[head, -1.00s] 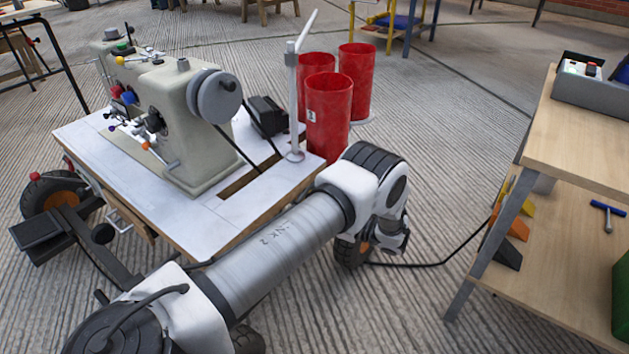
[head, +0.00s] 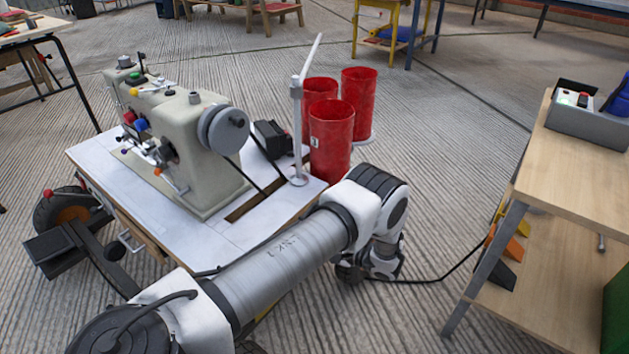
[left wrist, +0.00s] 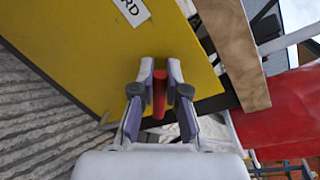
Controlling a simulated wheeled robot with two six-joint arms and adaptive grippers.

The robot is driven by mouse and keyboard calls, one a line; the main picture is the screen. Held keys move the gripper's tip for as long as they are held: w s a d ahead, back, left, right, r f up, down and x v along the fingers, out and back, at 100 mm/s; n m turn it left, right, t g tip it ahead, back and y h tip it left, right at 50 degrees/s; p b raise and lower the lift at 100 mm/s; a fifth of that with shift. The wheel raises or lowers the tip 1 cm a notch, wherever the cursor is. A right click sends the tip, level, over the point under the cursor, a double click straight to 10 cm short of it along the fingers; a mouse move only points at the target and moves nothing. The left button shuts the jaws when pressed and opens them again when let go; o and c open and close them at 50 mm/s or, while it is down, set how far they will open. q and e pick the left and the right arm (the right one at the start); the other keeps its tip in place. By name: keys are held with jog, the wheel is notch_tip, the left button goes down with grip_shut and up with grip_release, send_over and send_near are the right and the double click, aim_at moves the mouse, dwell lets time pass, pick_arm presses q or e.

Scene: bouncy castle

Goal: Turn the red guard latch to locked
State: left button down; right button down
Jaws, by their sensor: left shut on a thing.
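The red guard latch (left wrist: 159,95) shows in the left wrist view as a narrow red bar, upright in the picture. It stands against a yellow panel (left wrist: 95,60) whose white label is partly cut off and ends in "RD". My left gripper (left wrist: 160,90) has a finger on each side of the bar and is shut on it. In the head view my left arm reaches along the front of the sewing machine table; its fingers, the latch and the yellow panel are hidden there. My right gripper is not in view.
The sewing machine (head: 185,155) stands on a white-topped table (head: 130,185). Several red bins (head: 331,145) stand behind its right corner, beside a thin white post (head: 297,130). A wooden shelf unit (head: 560,165) is at the right. A black cable (head: 440,270) crosses the floor.

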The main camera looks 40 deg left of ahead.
pick_arm(q)
jog(key=n, duration=0.1)
jog(key=n+p, duration=0.1)
jog(key=n+t+p, duration=0.1)
jog(key=shift+s+f+n, duration=0.2)
jog(key=shift+f+n, duration=0.05)
jog(key=shift+n, duration=0.05)
jog(key=shift+f+n+t+p, duration=0.25)
jog(key=shift+n+p, duration=0.15)
jog(key=shift+n, duration=0.25)
jog(key=shift+f+n+t+p, duration=0.1)
jog(key=shift+n+t+p, duration=0.2)
jog(key=shift+n, duration=0.35)
jog(key=shift+f, duration=0.1)
jog(key=c, duration=1.2)
grip_release()
jog(key=v, duration=1.2)
